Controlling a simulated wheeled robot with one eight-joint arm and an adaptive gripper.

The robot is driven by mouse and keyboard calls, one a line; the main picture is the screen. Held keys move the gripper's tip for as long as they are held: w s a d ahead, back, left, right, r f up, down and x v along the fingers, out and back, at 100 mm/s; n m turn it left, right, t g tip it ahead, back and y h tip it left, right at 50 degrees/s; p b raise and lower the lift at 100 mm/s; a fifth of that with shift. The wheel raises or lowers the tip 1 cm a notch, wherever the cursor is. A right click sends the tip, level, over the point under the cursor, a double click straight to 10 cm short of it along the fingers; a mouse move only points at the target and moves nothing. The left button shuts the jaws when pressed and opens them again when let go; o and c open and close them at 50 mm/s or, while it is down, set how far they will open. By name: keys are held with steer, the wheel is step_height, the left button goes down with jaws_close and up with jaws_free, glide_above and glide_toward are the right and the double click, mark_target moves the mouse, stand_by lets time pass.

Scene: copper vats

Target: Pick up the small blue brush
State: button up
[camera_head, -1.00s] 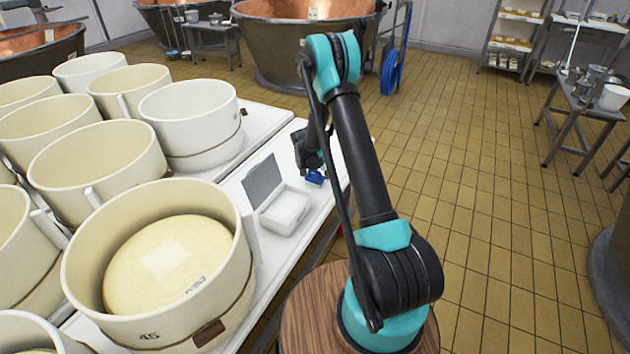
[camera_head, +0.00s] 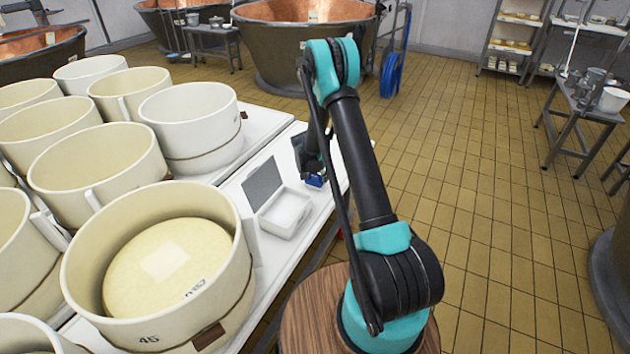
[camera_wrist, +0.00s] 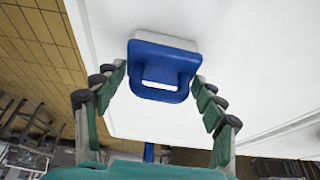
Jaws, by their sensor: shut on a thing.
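The small blue brush (camera_wrist: 163,63) has a blue looped handle and a pale strip along its far side. In the wrist view it lies between the fingertips of my gripper (camera_wrist: 160,80), which is shut on it. In the head view only a bit of the blue brush (camera_head: 315,181) shows at the white table's right side, beside the open white box. I cannot tell whether the brush touches the table.
An open white box (camera_head: 286,214) with a raised lid stands left of the brush on the white table (camera_head: 228,186). Several large cream tubs (camera_head: 160,265) fill the table's left part. Copper vats (camera_head: 300,45) stand at the back.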

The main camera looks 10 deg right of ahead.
steer(key=shift+r, duration=0.15)
step_height(320, 180, up, 20)
stand_by(0.4)
steer(key=o, duration=0.6)
steer(key=shift+f, duration=0.2)
steer(key=shift+c, duration=1.4)
steer(key=shift+r, duration=0.1)
